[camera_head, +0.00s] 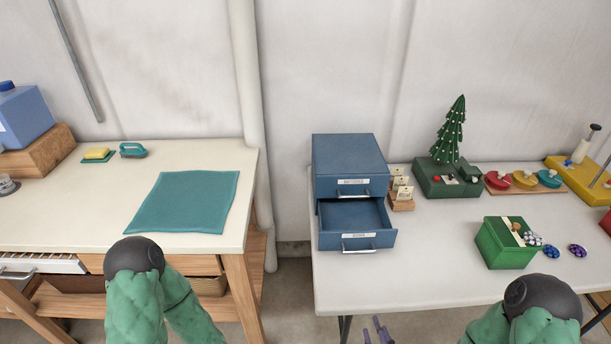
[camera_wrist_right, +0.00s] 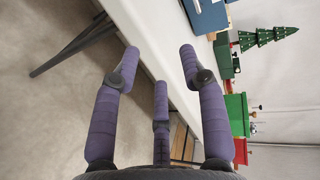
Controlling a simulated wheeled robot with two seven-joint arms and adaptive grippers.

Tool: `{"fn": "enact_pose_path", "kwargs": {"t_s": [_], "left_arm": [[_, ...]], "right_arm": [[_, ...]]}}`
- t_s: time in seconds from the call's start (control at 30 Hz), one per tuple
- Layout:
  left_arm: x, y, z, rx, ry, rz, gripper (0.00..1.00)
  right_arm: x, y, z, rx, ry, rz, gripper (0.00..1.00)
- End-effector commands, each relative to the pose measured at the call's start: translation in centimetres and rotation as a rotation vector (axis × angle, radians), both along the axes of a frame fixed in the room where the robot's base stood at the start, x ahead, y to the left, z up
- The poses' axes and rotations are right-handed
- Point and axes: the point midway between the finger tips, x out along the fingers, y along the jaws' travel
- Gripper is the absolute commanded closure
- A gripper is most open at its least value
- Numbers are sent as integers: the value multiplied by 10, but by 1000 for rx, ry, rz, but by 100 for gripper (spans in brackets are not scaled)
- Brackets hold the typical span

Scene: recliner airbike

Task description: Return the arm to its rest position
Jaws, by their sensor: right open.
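My right gripper (camera_head: 380,331) shows at the bottom of the head view, in front of the white table's front edge. In the right wrist view my right gripper (camera_wrist_right: 160,70) has its purple fingers spread apart, with nothing between them. My right arm (camera_head: 540,305), in green padding, comes in at the lower right. My left arm (camera_head: 150,300) is bent at the lower left, and its gripper is out of view.
The white table (camera_head: 400,285) bears a blue drawer cabinet (camera_head: 350,165) with its lower drawer (camera_head: 357,228) open, a green box (camera_head: 505,250) and a small tree (camera_head: 450,130). A workbench (camera_head: 80,215) with a teal mat (camera_head: 185,202) stands left. A floor gap separates them.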

Motion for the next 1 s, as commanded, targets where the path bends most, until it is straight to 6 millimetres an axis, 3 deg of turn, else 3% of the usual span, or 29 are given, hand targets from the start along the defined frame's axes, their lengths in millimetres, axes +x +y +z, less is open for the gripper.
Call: {"fn": "enact_pose_path", "kwargs": {"t_s": [0.27, 0.53, 0.8, 1.0], "left_arm": [[-1, 0, 4, 0, 1, 0, 60], [0, 0, 9, 0, 1, 0, 60], [0, 0, 18, 0, 1, 0, 60], [-1, 0, 21, 0, 1, 0, 60]], "right_arm": [[5, 11, -35, -133, 150, 115, 57], [-4, 32, -91, -332, 386, 353, 57], [-49, 64, -156, -542, 688, 820, 57], [-83, 81, -173, -586, 793, 1086, 57]]}}
